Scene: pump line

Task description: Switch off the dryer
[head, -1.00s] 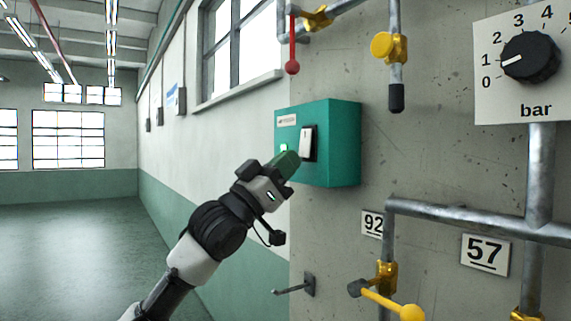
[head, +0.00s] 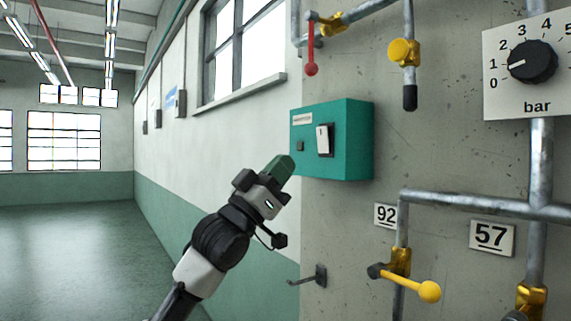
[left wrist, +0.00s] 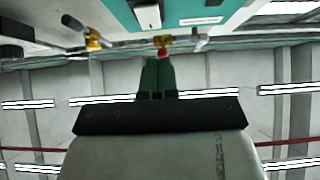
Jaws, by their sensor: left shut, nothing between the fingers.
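The dryer is a teal box (head: 352,139) on the concrete wall in the head view. The switch also shows in the left wrist view (left wrist: 148,16) at the top edge. My left gripper (head: 286,160) is shut and empty, its green fingers just left of and below the box's front, apart from the switch. In the left wrist view the shut fingers (left wrist: 158,66) point up. My right gripper is not in view.
Pipes with a red-handled valve (head: 311,68) and a yellow knob (head: 403,51) run above the box. A yellow lever (head: 428,291), a wall hook (head: 319,276) and plates 92 and 57 sit below. A bar dial (head: 532,61) is at the upper right. The floor at left is clear.

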